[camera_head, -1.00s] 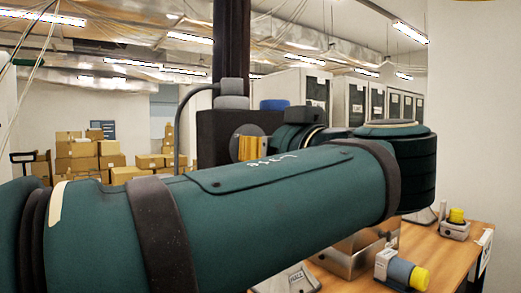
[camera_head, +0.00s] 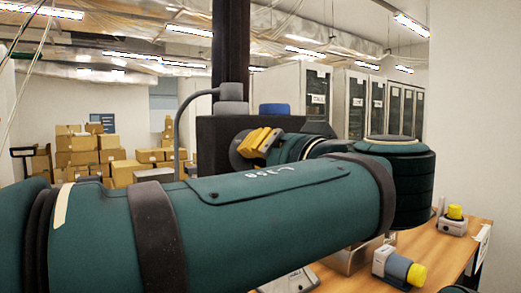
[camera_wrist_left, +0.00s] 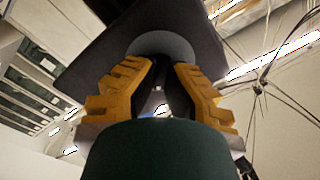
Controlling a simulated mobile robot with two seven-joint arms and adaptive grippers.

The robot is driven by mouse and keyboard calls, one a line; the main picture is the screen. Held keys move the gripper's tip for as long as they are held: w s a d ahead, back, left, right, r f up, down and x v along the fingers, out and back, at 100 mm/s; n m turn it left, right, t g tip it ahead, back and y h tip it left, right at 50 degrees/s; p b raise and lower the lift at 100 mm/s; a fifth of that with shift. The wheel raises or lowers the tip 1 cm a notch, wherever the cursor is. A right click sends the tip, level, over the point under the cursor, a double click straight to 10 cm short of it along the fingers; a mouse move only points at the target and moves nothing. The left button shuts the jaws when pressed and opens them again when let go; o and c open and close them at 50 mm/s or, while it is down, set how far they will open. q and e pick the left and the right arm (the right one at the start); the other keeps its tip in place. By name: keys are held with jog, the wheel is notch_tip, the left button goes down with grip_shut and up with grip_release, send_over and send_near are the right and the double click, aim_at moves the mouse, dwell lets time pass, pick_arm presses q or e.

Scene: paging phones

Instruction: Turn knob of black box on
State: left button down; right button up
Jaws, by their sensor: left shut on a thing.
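The black box (camera_head: 208,140) stands behind my left arm in the head view. Its round grey knob (camera_head: 243,148) is on the side facing my gripper and also shows at the top of the left wrist view (camera_wrist_left: 162,43). My left gripper (camera_head: 254,143), with yellow fingers, reaches the knob from the right. In the left wrist view its fingertips (camera_wrist_left: 163,66) are at the knob's front, shut on it. The grip itself is partly hidden between the fingers. My right gripper is not in view.
My left arm covers the middle of the head view. A wooden table (camera_head: 447,250) at the lower right carries devices with yellow knobs (camera_head: 416,275). Cardboard boxes (camera_head: 77,150) are stacked at the back left. White cabinets (camera_head: 347,100) line the back right.

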pick_arm(q)
jog(key=shift+w+a+r, duration=0.1)
jog(key=shift+a, duration=0.2)
jog(key=c, duration=0.9)
grip_release()
jog(key=shift+o, duration=1)
jog(key=shift+w+a, duration=0.15)
jog(key=shift+w, duration=0.1)
jog(key=v, duration=0.8)
